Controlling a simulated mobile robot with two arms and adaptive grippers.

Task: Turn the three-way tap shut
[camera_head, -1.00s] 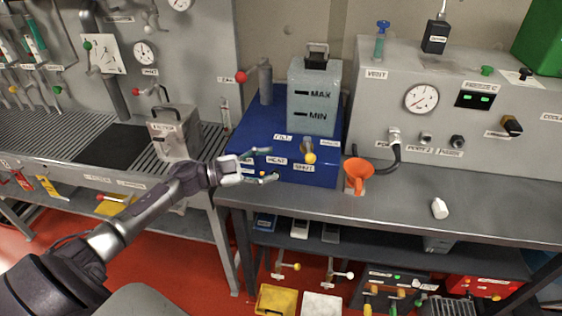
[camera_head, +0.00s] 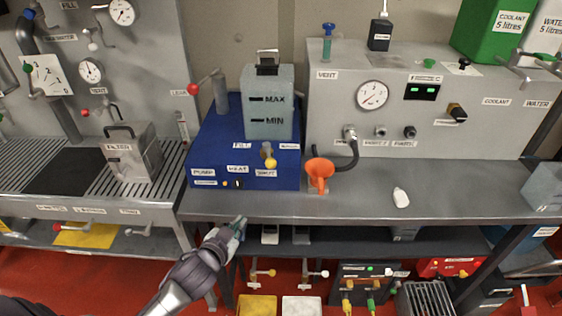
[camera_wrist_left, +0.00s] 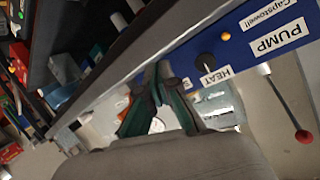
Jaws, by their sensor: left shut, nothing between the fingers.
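No visible label marks a three-way tap. A tap with a yellow knob (camera_head: 269,162) sits on the front of the blue box (camera_head: 215,150), above a small label that I cannot read surely. A white plate with numbers (camera_head: 50,78) on the left wall panel carries a green-knobbed lever (camera_head: 30,72). I cannot tell which of these is the three-way tap. My left gripper (camera_head: 240,224) is shut and empty, low at the bench's front edge, below the blue box and apart from both. Its teal fingers (camera_wrist_left: 158,105) show in the left wrist view, near the HEAT label (camera_wrist_left: 216,76).
An orange funnel (camera_head: 319,172) and a white bottle-like piece (camera_head: 401,198) stand on the grey bench (camera_head: 350,205). A metal FILTER can (camera_head: 133,155) stands on the left grating. The bench front is mostly clear.

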